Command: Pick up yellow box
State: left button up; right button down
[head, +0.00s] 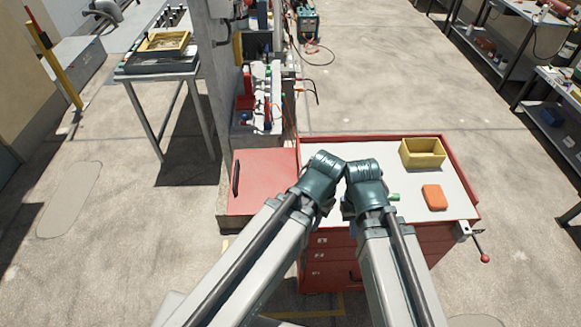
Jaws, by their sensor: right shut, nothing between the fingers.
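A yellow open-topped box (422,155) stands upright at the back right of the white top of a red tool cabinet (320,146). My right gripper (386,209) is mostly hidden by my own right arm, over the cabinet top. It is shut and empty, in front of the yellow box, to its left and apart from it. My left gripper is not visible; only the left arm's links show, coming in from the lower left.
An orange block (434,197) lies in front of the yellow box. A small green item (394,197) shows beside my right arm. A red-handled vise crank (481,247) juts from the cabinet's right corner. A grey table (160,67) at the left holds another yellow tray (164,41).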

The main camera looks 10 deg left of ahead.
aim_at(416, 153)
jog(key=z, duration=1.55)
jog(key=i+j, duration=0.3)
jog(key=i, duration=0.2)
